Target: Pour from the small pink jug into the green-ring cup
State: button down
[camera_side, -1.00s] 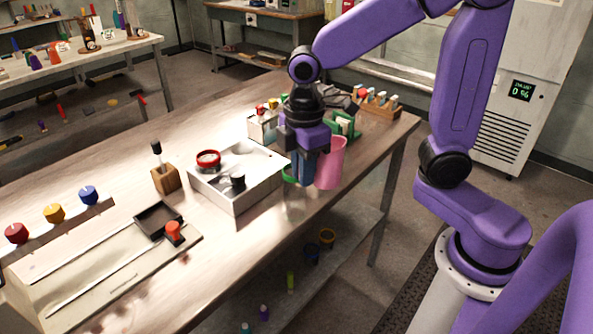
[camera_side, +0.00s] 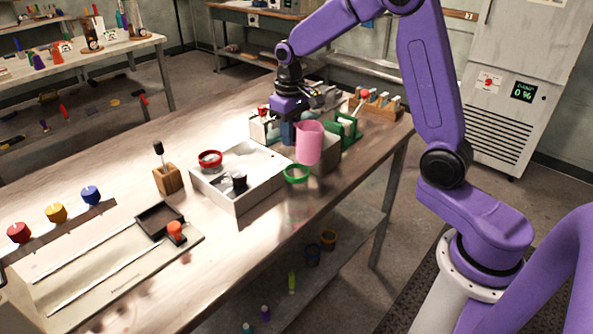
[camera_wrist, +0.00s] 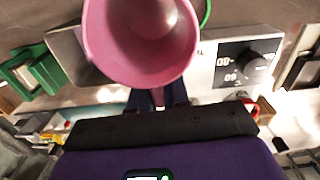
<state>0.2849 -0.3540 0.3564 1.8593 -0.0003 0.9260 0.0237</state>
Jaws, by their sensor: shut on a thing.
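The jug looks about upright. The wrist view looks into its open mouth (camera_wrist: 140,45), with my fingers (camera_wrist: 158,97) at its lower edge; the inside looks pink, and I cannot tell how much it holds. The green-ring cup (camera_side: 297,174) stands on the table below the jug, slightly left of it. Its body is clear and hard to make out. Part of its green ring (camera_wrist: 206,12) shows beside the jug in the wrist view.
A white tray-like box (camera_side: 238,200) with a black dial (camera_side: 239,182) and a red-ringed cup (camera_side: 210,159) stands left of the green-ring cup. A green rack (camera_side: 347,130) and a wooden rack (camera_side: 374,107) stand behind and right. The table's front edge is close.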

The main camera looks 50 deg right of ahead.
jog(key=shift+w+d+f+m, duration=0.1)
jog(key=shift+w+d+m, duration=0.1)
jog(key=shift+d+m, duration=0.15)
jog(key=shift+h, duration=0.3)
jog(key=shift+d+r+h, duration=0.1)
jog(key=shift+r+h, duration=0.1)
jog(key=shift+h, duration=0.7)
jog(key=shift+d+h, duration=0.15)
jog(key=shift+h, duration=0.15)
jog(key=shift+d+r+h, duration=0.1)
jog(key=shift+r+h, duration=0.05)
jog(key=shift+h, duration=1.15)
dwell(1.9)
jog(key=shift+f+h, duration=0.4)
jog(key=shift+h, duration=0.5)
dwell(1.6)
dwell(0.5)
